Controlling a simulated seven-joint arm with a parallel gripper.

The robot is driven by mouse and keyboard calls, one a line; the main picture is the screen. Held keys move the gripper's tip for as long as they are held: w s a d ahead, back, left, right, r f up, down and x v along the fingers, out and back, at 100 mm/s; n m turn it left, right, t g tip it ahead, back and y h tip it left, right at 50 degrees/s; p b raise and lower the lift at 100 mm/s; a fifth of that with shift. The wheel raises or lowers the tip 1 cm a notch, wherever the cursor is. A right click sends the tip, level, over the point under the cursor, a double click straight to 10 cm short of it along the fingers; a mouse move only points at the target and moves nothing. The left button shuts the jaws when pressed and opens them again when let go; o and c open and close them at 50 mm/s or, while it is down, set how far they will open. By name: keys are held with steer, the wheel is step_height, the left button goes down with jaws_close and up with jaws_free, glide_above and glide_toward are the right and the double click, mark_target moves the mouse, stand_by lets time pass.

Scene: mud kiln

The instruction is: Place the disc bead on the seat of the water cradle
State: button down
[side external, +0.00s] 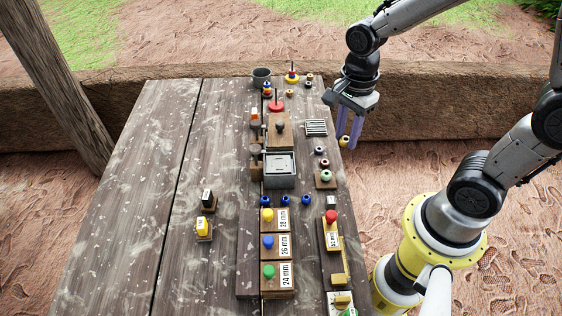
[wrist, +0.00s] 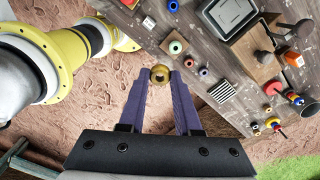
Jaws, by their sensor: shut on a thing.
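My gripper (side external: 348,136) hangs past the right edge of the table, its purple fingers pointing down. In the wrist view, the fingertips are shut on a round yellow-brown bead (wrist: 160,70) with a dark hole, which appears to be the disc bead. It also shows as a small yellow spot at the fingertips in the side view (side external: 344,142). A grey square basin (side external: 281,184) with a pale inside stands mid-table, left of and nearer the camera than my gripper; it may be the water cradle. I cannot tell its seat. The basin also shows in the wrist view (wrist: 207,14).
Small ring beads (side external: 319,150) lie along the table's right edge, near a striped block (side external: 316,128). A wooden block with a dark knob (side external: 279,134) stands behind the basin. Labelled wooden blocks (side external: 284,247) with coloured knobs stand in front. The table's left side (side external: 150,200) is largely clear.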

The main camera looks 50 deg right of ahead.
steer(key=a+r+n, duration=0.1)
steer(key=a+n, duration=0.1)
steer(key=a, duration=0.2)
glide_above(279, 164)
steer(key=f, duration=0.5)
steer(key=s+f, duration=0.1)
steer(key=f, duration=0.2)
steer(key=shift+d+f, duration=0.1)
steer(key=shift+f, duration=0.1)
steer(key=shift+w+f, duration=0.55)
steer(key=shift+f, duration=1.55)
steer(key=shift+f, duration=0.1)
steer(key=c, duration=0.6)
jaws_free()
